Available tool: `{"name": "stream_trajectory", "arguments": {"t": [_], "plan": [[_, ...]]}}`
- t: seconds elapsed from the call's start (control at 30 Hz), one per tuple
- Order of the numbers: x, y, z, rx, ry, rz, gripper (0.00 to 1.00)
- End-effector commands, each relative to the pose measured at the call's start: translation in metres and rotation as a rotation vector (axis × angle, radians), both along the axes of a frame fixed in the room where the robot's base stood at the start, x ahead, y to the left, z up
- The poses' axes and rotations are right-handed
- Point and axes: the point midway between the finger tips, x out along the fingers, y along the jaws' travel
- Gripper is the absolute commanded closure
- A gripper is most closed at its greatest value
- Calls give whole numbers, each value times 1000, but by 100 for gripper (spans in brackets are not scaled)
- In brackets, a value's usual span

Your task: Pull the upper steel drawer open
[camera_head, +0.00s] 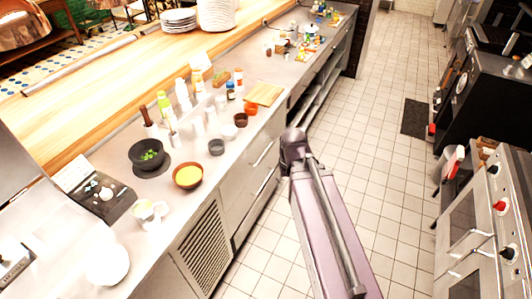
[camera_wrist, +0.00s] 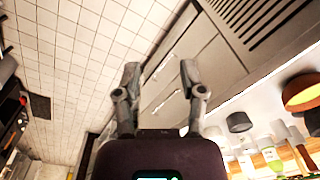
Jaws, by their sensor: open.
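The upper steel drawer (camera_head: 249,165) is in the counter front in the head view, flush with it, with a bar handle (camera_head: 263,154) across it. A lower drawer (camera_head: 250,205) with its own handle is below it. In the wrist view the picture is turned over, and the upper drawer (camera_wrist: 222,62) is on the counter side. Its handle (camera_wrist: 166,101) shows between the fingers. My gripper (camera_wrist: 160,72) is open and empty, its two fingers pointing towards the drawer fronts. No contact with the handle is visible. In the head view my arm hides the gripper.
The counter above holds a dark bowl with greens (camera_head: 147,154), an orange bowl (camera_head: 188,176), several bottles and a cutting board (camera_head: 264,93). A louvred panel (camera_head: 203,240) is left of the drawers. Tiled floor (camera_head: 380,150) is clear; ovens (camera_head: 480,220) stand at right.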

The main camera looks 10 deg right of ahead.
Motion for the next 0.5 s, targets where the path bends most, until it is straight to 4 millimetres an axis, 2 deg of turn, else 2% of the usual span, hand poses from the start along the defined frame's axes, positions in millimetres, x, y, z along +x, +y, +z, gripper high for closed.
{"name": "stream_trajectory", "arguments": {"t": [0.03, 0.17, 0.5], "plan": [[6, 1, -11, 15, -8, -5, 48], [21, 6, -31, 69, -40, -16, 48], [76, 18, -87, 258, -156, -90, 48]]}}
